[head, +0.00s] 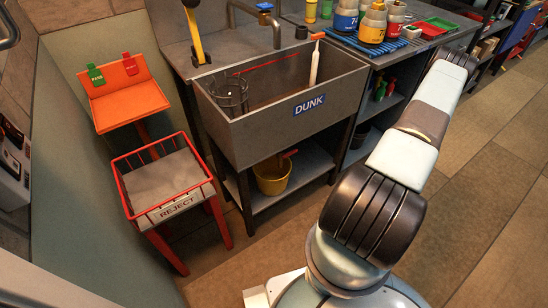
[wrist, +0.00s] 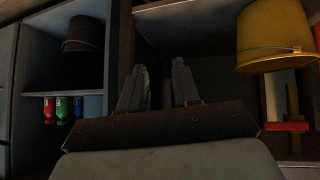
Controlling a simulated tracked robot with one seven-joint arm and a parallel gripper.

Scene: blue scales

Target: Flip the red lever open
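A red lever-like tag (head: 130,64) stands on the top edge of the orange stand (head: 130,105) at the left of the head view. A similar green one (head: 95,76) is beside it to the left. Both bear small lettering too small to read. My gripper (wrist: 158,82) shows in the wrist view, its two dark fingers apart with nothing seen between them. It is hidden in the head view, where my arm reaches up the right side, far from the orange stand. The red tag is not seen in the wrist view.
A grey sink marked DUNK (head: 255,128) stands between the stand and my arm. A red-framed REJECT bin (head: 176,209) is in front of the stand. A yellow bucket (head: 272,178) sits under the sink; it also shows in the wrist view (wrist: 275,35). Floor at right is clear.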

